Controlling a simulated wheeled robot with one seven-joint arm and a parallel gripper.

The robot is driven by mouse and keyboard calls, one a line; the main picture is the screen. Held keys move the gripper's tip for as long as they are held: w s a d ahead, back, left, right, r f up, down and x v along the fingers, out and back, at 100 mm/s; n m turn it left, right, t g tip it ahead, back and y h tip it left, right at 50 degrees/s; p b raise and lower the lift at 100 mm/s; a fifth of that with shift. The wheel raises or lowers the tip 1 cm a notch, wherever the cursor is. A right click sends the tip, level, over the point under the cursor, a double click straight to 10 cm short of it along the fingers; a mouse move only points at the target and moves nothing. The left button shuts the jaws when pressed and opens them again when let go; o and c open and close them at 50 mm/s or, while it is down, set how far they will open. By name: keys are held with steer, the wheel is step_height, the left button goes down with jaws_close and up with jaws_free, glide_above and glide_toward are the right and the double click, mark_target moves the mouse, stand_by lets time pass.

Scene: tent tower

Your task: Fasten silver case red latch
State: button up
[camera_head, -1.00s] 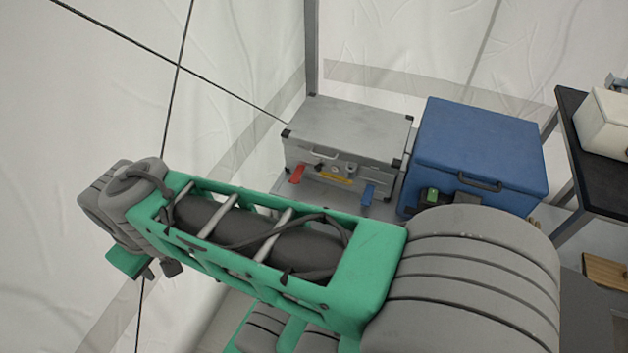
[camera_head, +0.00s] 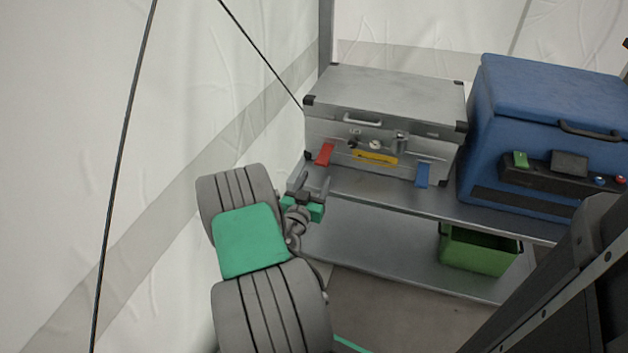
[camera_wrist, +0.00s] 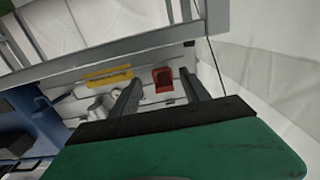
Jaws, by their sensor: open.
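The silver case (camera_head: 384,92) stands on the upper shelf with its lid down. Its red latch (camera_head: 324,154) is at the left of the front face and slants outward from it. A blue latch (camera_head: 422,175) is at the right of the front, and a yellow label (camera_head: 375,157) lies between them. My gripper (camera_head: 311,184) is open and empty, just in front of and below the red latch. In the wrist view the red latch (camera_wrist: 163,79) shows between the two fingers (camera_wrist: 160,95), beyond their tips. I see no contact.
A blue cooler box (camera_head: 545,110) stands right of the case. A green bin (camera_head: 478,250) sits on the lower shelf. The shelf's front edge (camera_head: 440,212) runs below the case. White tent wall is close on the left.

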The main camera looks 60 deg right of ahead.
mark_target(323, 165)
steer(key=d, duration=0.2)
steer(key=w+d, duration=0.1)
steer(key=d, duration=0.4)
steer(key=shift+w+d+r, duration=0.15)
steer(key=shift+r, duration=0.05)
steer(key=shift+c, duration=0.2)
jaws_close()
stand_by(0.8)
